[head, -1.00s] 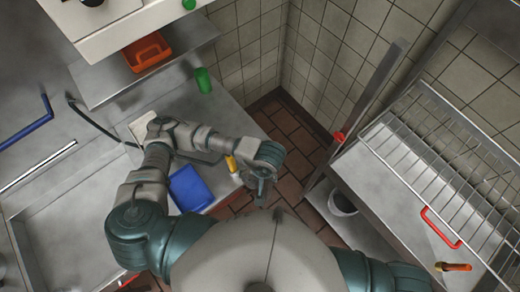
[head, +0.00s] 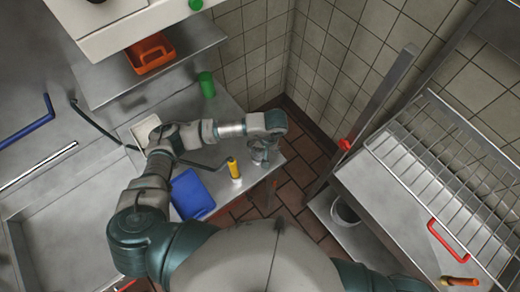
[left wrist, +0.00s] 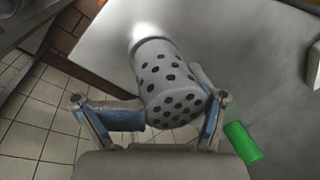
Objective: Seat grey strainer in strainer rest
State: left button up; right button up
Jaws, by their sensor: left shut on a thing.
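My left gripper (head: 262,151) is over the right end of the steel counter (head: 226,148) in the head view. In the left wrist view my left gripper (left wrist: 163,123) is shut on the grey strainer (left wrist: 163,72), a cylinder with dark round holes. The strainer is tilted between the fingers, its perforated end towards the camera; its far end is hard to make out. In the head view the strainer is small and partly hidden by the gripper. I cannot pick out the strainer rest for certain. My right gripper is out of view.
A pale square item (head: 145,128) lies behind my forearm. An orange bin (head: 149,54) is on the shelf above. A wire rack (head: 450,180) is at right.

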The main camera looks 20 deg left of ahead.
pick_arm(q)
jog(key=shift+w+a, duration=0.15)
jog(key=shift+w, duration=0.3)
jog(key=shift+w+f, duration=0.15)
jog(key=shift+f, duration=0.05)
jog(key=x, duration=0.1)
jog(key=p+x, duration=0.1)
jog(key=x, duration=0.1)
jog(key=shift+d+f, duration=0.1)
jog(key=shift+d, duration=0.2)
jog(key=shift+f, duration=0.1)
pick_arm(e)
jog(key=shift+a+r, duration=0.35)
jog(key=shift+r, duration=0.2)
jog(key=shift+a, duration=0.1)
pick_arm(q)
jog(key=shift+f, duration=0.1)
jog(key=o, duration=1.3)
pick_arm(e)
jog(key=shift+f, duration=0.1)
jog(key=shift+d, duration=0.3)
